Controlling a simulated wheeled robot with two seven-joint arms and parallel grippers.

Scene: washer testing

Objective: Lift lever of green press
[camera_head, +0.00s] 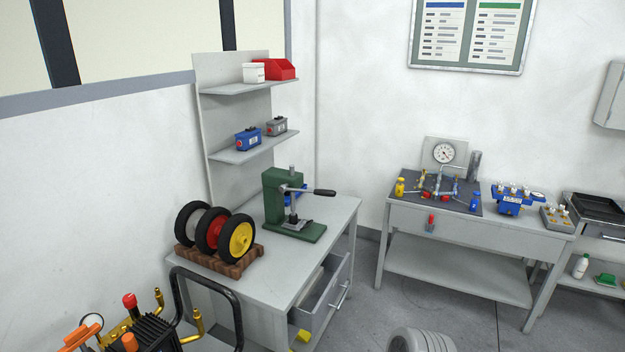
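The green press (273,205) stands on the grey workbench (265,280) in the middle of the camera_head view. Its lever (310,190) sticks out to the right from the upper part of the press, about level, and ends in a dark handle (324,193). A metal ram and a small blue part show beside the press column. Neither of my grippers is in view, and nothing touches the lever.
A rack with several wheels (239,241) stands left of the press. An open drawer (325,300) juts from the bench's right side. A machine with a black tube handle (238,310) stands in front. A second table (455,260) is at right, with floor between.

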